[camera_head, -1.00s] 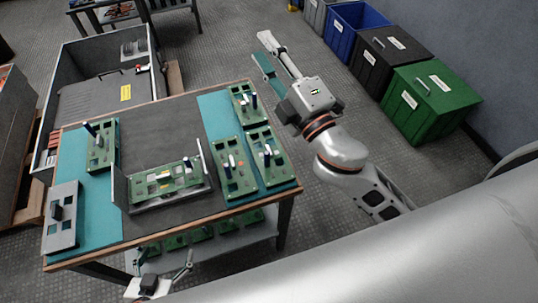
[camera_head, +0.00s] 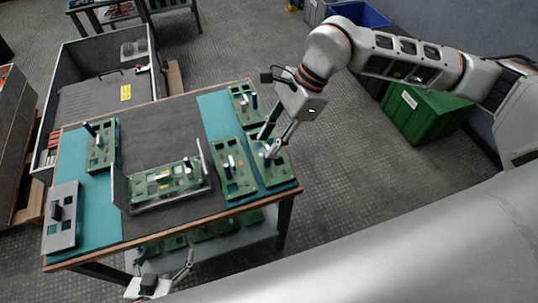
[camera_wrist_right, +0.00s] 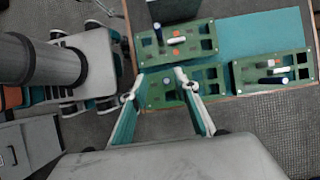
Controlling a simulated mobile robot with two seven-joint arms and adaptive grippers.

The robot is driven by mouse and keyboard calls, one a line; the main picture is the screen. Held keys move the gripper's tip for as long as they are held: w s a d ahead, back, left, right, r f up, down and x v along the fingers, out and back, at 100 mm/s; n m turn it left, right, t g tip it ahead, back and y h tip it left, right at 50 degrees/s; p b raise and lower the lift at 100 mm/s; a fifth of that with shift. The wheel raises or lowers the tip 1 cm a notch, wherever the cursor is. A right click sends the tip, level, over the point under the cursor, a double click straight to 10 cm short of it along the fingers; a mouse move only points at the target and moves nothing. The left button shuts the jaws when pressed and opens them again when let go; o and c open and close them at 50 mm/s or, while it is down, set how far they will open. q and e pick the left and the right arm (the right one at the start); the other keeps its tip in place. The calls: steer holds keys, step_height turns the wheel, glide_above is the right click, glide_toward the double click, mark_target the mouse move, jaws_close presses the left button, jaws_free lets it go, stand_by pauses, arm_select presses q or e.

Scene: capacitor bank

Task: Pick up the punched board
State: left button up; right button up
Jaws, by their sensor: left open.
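Several green boards with square cut-outs and upright capacitors lie on the table; I cannot tell for certain which is the punched board. My right gripper (camera_head: 268,146) is open over the front right green board (camera_head: 278,172), its fingers partly hiding that board. In the right wrist view, the right gripper (camera_wrist_right: 157,86) has its two fingers apart, with this board (camera_wrist_right: 158,98) between and below their tips. I cannot tell whether they touch it. My left gripper (camera_head: 165,260) is open and empty, low before the table's front edge.
Other green boards lie close by, one to the left (camera_head: 238,185) and one behind (camera_head: 240,98). A fixture (camera_head: 170,200) with upright side plates holds another board. A grey plate (camera_head: 62,232) with a black knob lies at the left. A green bin (camera_head: 425,115) stands right of the table.

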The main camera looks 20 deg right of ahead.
mark_target(267, 166)
steer(key=shift+h, duration=0.5)
steer(key=f, duration=0.7)
steer(key=shift+w+a+f, duration=0.15)
steer(key=shift+w+a, duration=0.25)
steer(key=shift+c, duration=0.4)
jaws_close()
